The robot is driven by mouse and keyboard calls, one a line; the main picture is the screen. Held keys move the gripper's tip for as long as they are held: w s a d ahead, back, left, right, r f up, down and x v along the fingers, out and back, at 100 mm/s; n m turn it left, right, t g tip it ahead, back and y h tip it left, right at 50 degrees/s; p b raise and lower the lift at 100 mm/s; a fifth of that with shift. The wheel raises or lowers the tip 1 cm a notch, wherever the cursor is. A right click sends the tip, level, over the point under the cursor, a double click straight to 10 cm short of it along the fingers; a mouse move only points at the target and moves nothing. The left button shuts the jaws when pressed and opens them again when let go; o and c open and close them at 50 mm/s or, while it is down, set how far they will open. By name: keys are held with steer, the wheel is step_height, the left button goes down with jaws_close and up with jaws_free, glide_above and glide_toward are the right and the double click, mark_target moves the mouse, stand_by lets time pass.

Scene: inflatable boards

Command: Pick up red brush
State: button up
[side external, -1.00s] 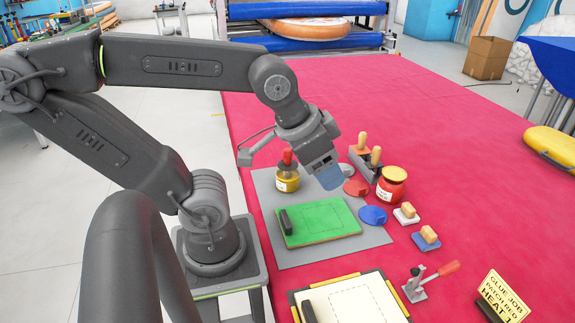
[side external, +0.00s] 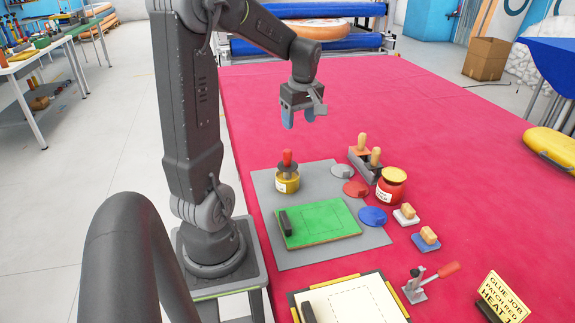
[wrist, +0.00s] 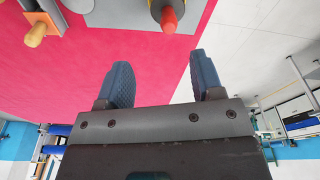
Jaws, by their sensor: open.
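The red-handled brush (side external: 287,157) stands upright in a yellow glue pot (side external: 287,184) at the far left of the grey mat. In the wrist view its red handle (wrist: 169,20) shows at the top edge, beyond the fingertips; the bristles are hidden in the pot. My gripper (side external: 299,117) points down with two blue fingers, open and empty. In the side view it hangs above and beyond the pot, clear of the brush. The wrist view shows the gap between my gripper's fingers (wrist: 162,72) with nothing in it.
A green board (side external: 325,222) lies in front of the pot on the grey mat (side external: 290,258). Grey, red and blue discs (side external: 373,215) lie to the right. A red can (side external: 391,189) and a wooden-handled tool holder (side external: 358,163) stand farther right. The far red table is clear.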

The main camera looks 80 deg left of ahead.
mark_target(288, 151)
steer(key=shift+n, duration=0.6)
steer(key=a+f, duration=0.1)
steer(key=f, duration=0.4)
steer(key=s+a+f, duration=0.1)
steer(key=f, duration=0.2)
steer(key=shift+s+a+f, duration=0.1)
steer(key=shift+a+f, duration=0.1)
steer(key=shift+a, duration=0.15)
steer(key=shift+s+a+f, duration=0.1)
steer(key=shift+s+f, duration=0.05)
steer(key=shift+f, duration=0.8)
steer(key=shift+s+a+f, duration=0.15)
steer(key=shift+f, duration=0.85)
steer(key=shift+s+a+f, duration=0.1)
steer(key=shift+s+f, duration=0.05)
steer(key=shift+f, duration=0.8)
steer(key=c, duration=1)
step_height(288, 151, up, 10)
steer(key=shift+r, duration=0.1)
